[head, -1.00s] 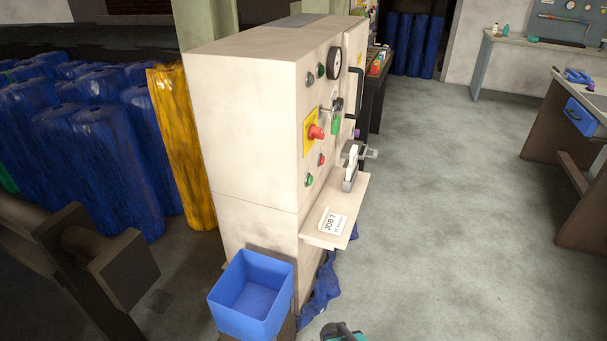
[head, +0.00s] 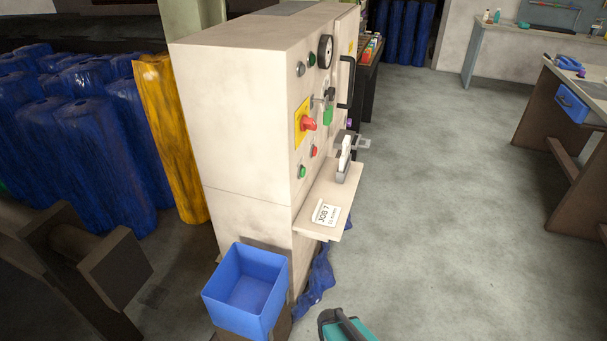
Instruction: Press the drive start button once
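A tall cream control cabinet (head: 240,120) stands left of centre, its control face turned to the right and seen at a steep angle. Low on that face are a green button (head: 302,171) and, above and right of it, a red button (head: 314,151). Another green button (head: 312,60) is near the top. A red knob (head: 309,124) sits on a yellow plate (head: 298,130). No labels are readable, so I cannot tell which button is the drive start. My gripper is not in view.
A shelf with a "JOB 7" card (head: 326,214) juts from the cabinet. A blue bin (head: 246,290) stands before it, with blue cloth (head: 318,278) beside. A teal thing with a dark handle (head: 346,326) is at the bottom edge. Open grey floor (head: 440,230) lies to the right.

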